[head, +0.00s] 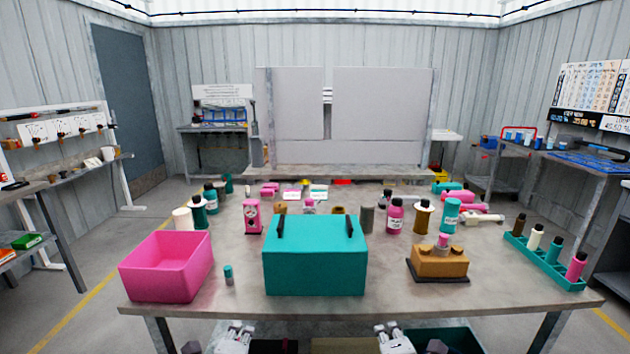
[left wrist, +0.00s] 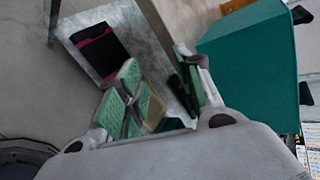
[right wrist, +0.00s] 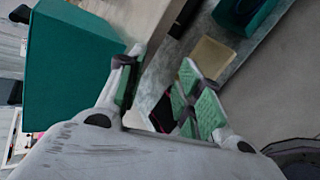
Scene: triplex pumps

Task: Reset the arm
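My right gripper (head: 393,332) shows at the bottom edge of the head view, low in front of the table. It is open and empty, with green finger pads apart in the right wrist view (right wrist: 160,88). My left gripper (head: 236,330) is at the same height to its left. It is also open and empty in the left wrist view (left wrist: 162,85). Both grippers are clear of the tabletop objects. A teal box (head: 314,270) with two black handles stands at the table's front, above and between them. Most of both arms is out of the head view.
The grey table (head: 385,296) carries a pink bin (head: 165,275), an orange block on a dark base (head: 440,262), a teal rack of bottles (head: 545,262) and several other bottles. A lower shelf holds a teal bin (head: 452,338). Side benches stand left and right.

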